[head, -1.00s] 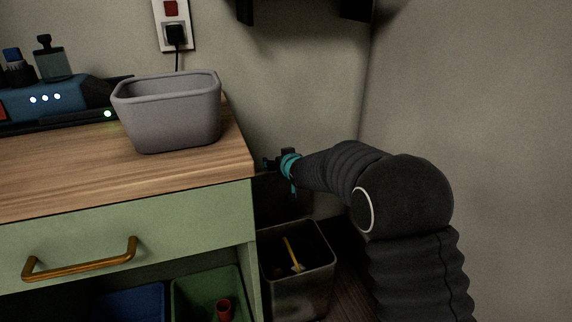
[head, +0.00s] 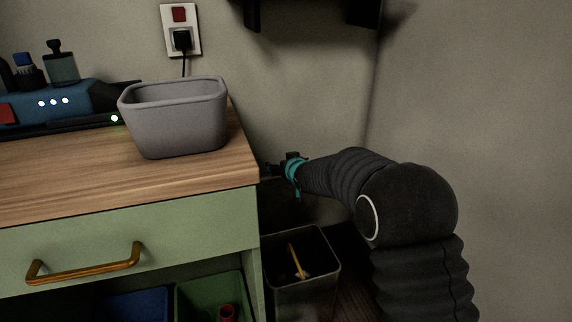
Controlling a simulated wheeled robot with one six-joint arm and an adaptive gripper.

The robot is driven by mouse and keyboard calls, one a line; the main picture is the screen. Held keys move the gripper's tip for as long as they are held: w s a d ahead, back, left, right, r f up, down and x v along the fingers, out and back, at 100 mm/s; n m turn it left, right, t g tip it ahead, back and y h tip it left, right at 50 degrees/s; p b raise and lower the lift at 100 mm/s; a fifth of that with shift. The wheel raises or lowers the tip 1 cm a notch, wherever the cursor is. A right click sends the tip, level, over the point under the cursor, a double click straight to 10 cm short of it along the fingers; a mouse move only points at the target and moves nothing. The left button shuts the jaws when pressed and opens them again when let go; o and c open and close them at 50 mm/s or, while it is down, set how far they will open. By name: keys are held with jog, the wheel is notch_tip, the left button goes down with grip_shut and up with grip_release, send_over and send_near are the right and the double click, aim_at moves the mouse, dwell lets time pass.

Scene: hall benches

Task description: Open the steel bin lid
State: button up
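The steel bin (head: 304,296) stands on the floor in the gap between the bench and the right wall. Its mouth is uncovered, and a yellow-handled thing (head: 297,260) shows inside. A dark panel (head: 285,214) stands upright behind the mouth, below my gripper; it looks like the raised lid, in deep shadow. My gripper (head: 272,169) is at the bench's right corner, above the bin's back. Its fingers are small, dark and partly behind the bench edge, so I cannot tell whether they are open or touch the lid.
The wooden bench top (head: 60,180) ends just left of my gripper. A grey tub (head: 178,125) sits near that corner. A brass-handled drawer (head: 190,232) is below, with a green bin (head: 208,296) and a blue bin (head: 138,306) under it. The wall (head: 490,150) is close on the right.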

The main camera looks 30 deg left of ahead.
jog(key=v, duration=1.2)
dwell(0.3)
jog(key=s+d+f+m+g+h, duration=0.1)
jog(key=s+d+f+g+h, duration=0.2)
jog(key=d, duration=0.4)
jog(key=s+d+f+g+h, duration=0.1)
jog(key=s+d+f+h, duration=0.2)
jog(key=s+d+f, duration=0.3)
jog(key=s+d+r+m+h, duration=0.1)
jog(key=s+d+r+m, duration=0.1)
jog(key=s+d+r, duration=0.2)
jog(key=s+d+r+m+h, duration=0.1)
jog(key=s+d+r+m, duration=0.2)
jog(key=s+d, duration=0.8)
jog(key=s+d+r+m+h, duration=0.1)
jog(key=s+d+r, duration=0.3)
jog(key=d, duration=1.3)
jog(key=s+m, duration=0.1)
jog(key=s, duration=0.3)
jog(key=shift+d+r+m, duration=0.2)
jog(key=shift+r+m, duration=0.1)
jog(key=shift+r, duration=0.1)
